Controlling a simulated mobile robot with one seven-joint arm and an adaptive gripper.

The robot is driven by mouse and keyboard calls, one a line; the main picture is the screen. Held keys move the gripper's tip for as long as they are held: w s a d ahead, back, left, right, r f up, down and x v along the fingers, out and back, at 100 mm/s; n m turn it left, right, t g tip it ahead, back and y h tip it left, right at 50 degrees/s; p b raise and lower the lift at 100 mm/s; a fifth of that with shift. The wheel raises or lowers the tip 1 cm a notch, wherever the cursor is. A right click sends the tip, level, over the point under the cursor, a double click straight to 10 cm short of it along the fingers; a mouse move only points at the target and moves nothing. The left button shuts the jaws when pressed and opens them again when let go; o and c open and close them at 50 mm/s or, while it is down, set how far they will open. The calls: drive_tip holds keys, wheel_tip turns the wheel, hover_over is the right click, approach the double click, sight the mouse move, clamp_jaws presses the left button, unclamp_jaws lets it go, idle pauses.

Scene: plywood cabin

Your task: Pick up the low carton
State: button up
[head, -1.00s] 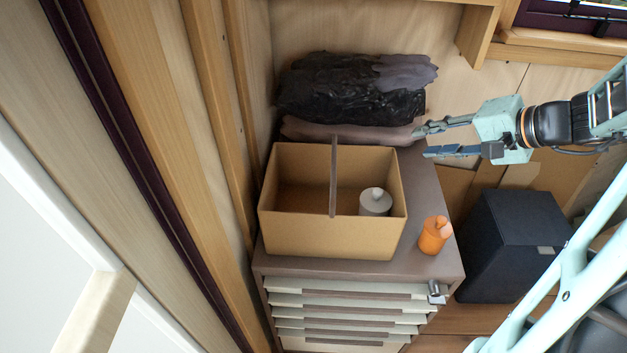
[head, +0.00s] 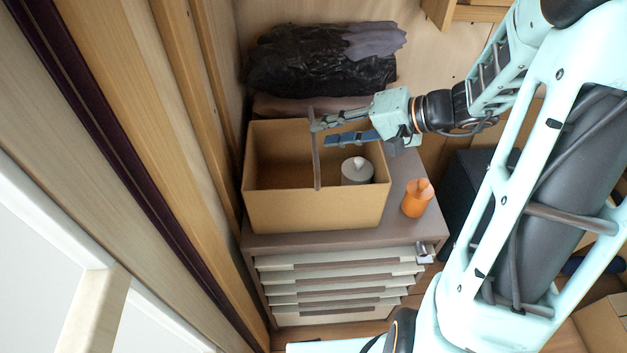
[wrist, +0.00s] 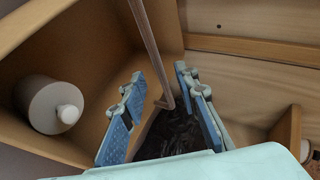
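The low carton (head: 300,212) is an open, tan box on top of a drawer cabinet (head: 420,229). A thin grey-brown bar (head: 316,165) stands out over its middle like a handle. A white lidded canister (head: 356,172) sits inside at the right. My gripper (head: 320,133) is open and empty at the carton's far right part, near the bar's upper end. In the wrist view, the carton (wrist: 95,55) fills the left, with the canister (wrist: 48,105) in it. The bar (wrist: 148,45) runs down between my spread fingers (wrist: 157,90), apparently untouched.
A dark box (head: 462,190) stands right of the cabinet. A wooden wall rises close on the left.

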sight(313, 134)
drive_tip(key=x, duration=0.4)
drive_tip(key=shift+a+f, duration=0.2)
drive_tip(key=shift+f, duration=0.05)
drive_tip(key=shift+s, duration=0.1)
drive_tip(key=shift+c, duration=0.3)
clamp_jaws()
drive_tip(key=shift+r, duration=0.1)
